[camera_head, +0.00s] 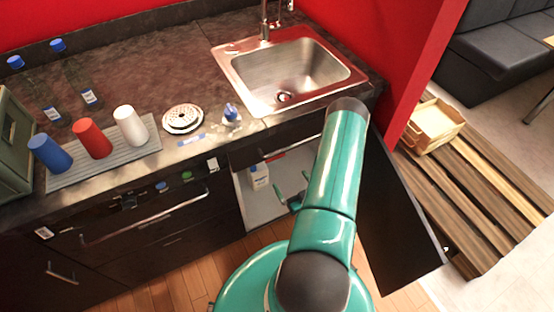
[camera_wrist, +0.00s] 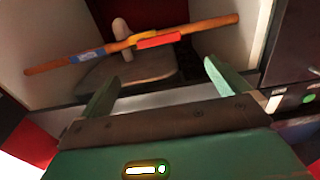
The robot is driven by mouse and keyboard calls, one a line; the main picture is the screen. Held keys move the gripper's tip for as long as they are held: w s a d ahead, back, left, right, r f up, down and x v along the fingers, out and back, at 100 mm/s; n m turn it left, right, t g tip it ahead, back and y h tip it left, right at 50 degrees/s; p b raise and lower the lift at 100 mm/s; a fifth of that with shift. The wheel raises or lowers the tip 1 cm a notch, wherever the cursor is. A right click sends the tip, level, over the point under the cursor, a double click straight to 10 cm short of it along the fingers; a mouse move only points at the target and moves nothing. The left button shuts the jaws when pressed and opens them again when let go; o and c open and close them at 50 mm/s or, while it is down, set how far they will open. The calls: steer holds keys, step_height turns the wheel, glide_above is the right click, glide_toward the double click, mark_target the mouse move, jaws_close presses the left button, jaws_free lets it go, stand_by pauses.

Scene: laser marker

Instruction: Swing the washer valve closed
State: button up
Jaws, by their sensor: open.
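The washer valve shows in the wrist view as a yellow-orange body (camera_wrist: 138,39) on a copper-brown pipe (camera_wrist: 200,27) inside the open cabinet. Its red handle (camera_wrist: 158,41) lies roughly along the pipe, beside it. My gripper (camera_wrist: 164,86) is open and empty, its two green fingers pointing into the cabinet. The valve is ahead of the fingers, between their directions, and apart from them. In the head view my gripper (camera_head: 292,197) is at the cabinet opening, partly hidden by my arm. A small red patch (camera_head: 276,157) inside may be the valve handle; the pipe is mostly hidden there.
The open dark door (camera_head: 398,215) is right of my arm. The sink (camera_head: 287,75) is above. Cups, including a red cup (camera_head: 93,139), stand on the counter. A pale wooden crate (camera_head: 433,124) is at right.

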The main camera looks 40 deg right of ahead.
steer(key=x, duration=1.1)
steer(key=shift+d, duration=0.15)
steer(key=c, duration=1.3)
steer(key=shift+c, duration=0.2)
steer(key=shift+w, duration=0.1)
